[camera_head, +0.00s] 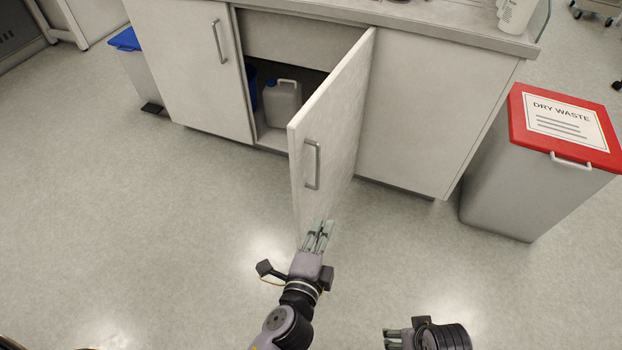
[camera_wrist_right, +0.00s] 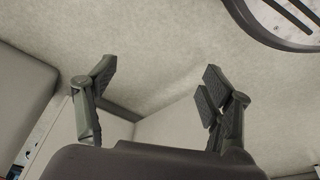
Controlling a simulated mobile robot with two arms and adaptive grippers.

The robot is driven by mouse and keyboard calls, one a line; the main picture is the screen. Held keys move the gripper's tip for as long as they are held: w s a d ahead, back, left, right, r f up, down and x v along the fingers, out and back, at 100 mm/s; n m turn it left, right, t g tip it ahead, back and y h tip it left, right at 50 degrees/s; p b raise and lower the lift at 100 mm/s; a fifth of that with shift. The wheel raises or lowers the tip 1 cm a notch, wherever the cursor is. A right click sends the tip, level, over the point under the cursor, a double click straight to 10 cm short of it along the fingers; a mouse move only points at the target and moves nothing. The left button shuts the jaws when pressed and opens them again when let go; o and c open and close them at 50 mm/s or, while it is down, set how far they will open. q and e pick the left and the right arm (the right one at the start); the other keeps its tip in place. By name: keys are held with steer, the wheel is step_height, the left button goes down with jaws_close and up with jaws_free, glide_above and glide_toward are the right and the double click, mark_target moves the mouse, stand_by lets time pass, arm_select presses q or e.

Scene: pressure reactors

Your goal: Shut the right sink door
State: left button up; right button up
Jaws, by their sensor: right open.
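The right sink door (camera_head: 338,120) stands open in the head view, swung out from the cabinet front towards me. It has a metal handle (camera_head: 312,165) near its free edge on the face that I see. My left gripper (camera_head: 318,236) is in front of the door's lower free corner and overlaps it in the picture; I cannot tell whether they touch. Its fingers are close together, and their opening is unclear. My right gripper (camera_head: 388,338) is low at the bottom, right of the left one, away from the door. The right wrist view shows its fingers (camera_wrist_right: 155,95) apart with nothing between them.
The left sink door (camera_head: 190,60) is shut. A white jug (camera_head: 282,103) stands inside the open cabinet. A dry waste bin (camera_head: 515,185) with a red lid stands to the right, and a blue-lidded bin (camera_head: 135,65) to the left. The floor in front is clear.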

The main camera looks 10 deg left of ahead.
arm_select(q)
steer(key=r, duration=0.2)
steer(key=r+t+b, duration=0.1)
steer(key=r, duration=0.2)
steer(key=a+r+t, duration=0.1)
steer(key=r, duration=0.2)
steer(key=shift+r+m+b, duration=0.2)
steer(key=shift+m+b, duration=0.1)
steer(key=shift+m, duration=0.1)
jaws_close()
steer(key=p, duration=0.1)
glide_toward(317, 153)
steer(key=w+d, duration=0.4)
steer(key=w, duration=0.1)
steer(key=a, duration=0.1)
steer(key=w+a, duration=0.1)
steer(key=a, duration=0.1)
steer(key=shift+w+f+t+y+p, duration=0.3)
steer(key=shift+t+y+p, duration=0.1)
steer(key=shift+w+a, duration=0.15)
steer(key=shift+a, duration=0.1)
arm_select(e)
step_height(317, 153, down, 2)
steer(key=shift+f, duration=0.15)
arm_select(q)
steer(key=shift+a, duration=0.15)
